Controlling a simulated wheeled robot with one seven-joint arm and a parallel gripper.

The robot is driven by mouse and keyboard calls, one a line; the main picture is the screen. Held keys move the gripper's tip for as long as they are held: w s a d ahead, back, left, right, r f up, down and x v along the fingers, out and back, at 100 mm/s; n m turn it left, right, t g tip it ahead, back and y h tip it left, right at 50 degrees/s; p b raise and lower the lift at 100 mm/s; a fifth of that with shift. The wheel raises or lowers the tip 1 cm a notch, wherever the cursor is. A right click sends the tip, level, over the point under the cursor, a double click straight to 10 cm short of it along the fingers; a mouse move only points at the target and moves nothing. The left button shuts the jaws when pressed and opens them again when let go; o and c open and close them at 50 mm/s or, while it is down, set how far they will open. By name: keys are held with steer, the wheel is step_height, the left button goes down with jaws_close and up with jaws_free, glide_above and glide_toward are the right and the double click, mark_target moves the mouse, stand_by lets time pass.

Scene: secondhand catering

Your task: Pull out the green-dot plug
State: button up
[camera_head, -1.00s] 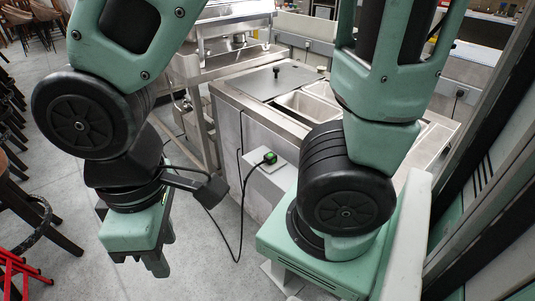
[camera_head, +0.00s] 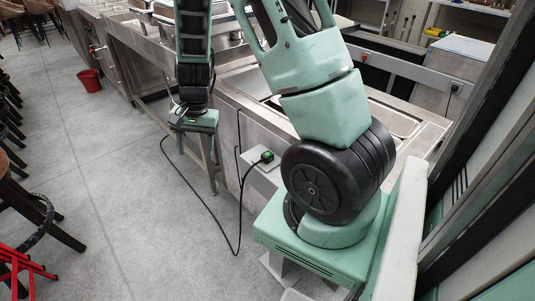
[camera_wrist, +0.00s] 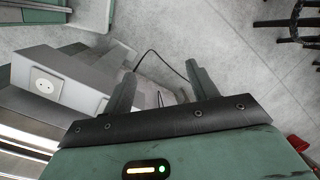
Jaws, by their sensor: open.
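The green-dot plug (camera_head: 267,156) is a small black plug with a green mark. It sits on a light grey socket box (camera_head: 256,165) at the side of the steel counter, and its black cable (camera_head: 240,205) hangs to the floor and loops left. My gripper (camera_head: 197,146) is to the left of the plug in the head view, pointing down, open and apart from it. In the wrist view my gripper (camera_wrist: 160,76) shows empty spread fingers, with a black cable (camera_wrist: 165,57) beyond them. The plug cannot be made out there; a box with a bare white socket (camera_wrist: 44,83) is at left.
The steel counter (camera_head: 225,103) stands behind the plug. A red bucket (camera_head: 89,80) stands on the floor at the back left. Dark stools (camera_head: 45,215) and a red stool (camera_head: 22,266) line the left edge. The grey floor (camera_head: 120,180) between is clear.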

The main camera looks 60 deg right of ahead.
steer(key=s+d+f+m, duration=0.1)
steer(key=d+f+m, duration=0.1)
steer(key=d, duration=0.4)
steer(key=s+d+f+m, duration=0.1)
steer(key=d+f+m, duration=0.15)
steer(key=d, duration=0.35)
steer(key=m+h+p, duration=0.2)
steer(key=m, duration=0.3)
glide_above(267, 154)
step_height(267, 154, down, 3)
steer(key=shift+d+r+g, duration=0.1)
steer(key=shift+g, duration=0.2)
step_height(267, 154, down, 9)
steer(key=b, duration=0.8)
jaws_close()
steer(key=shift+r+p, duration=2.6)
steer(key=shift+r, duration=0.4)
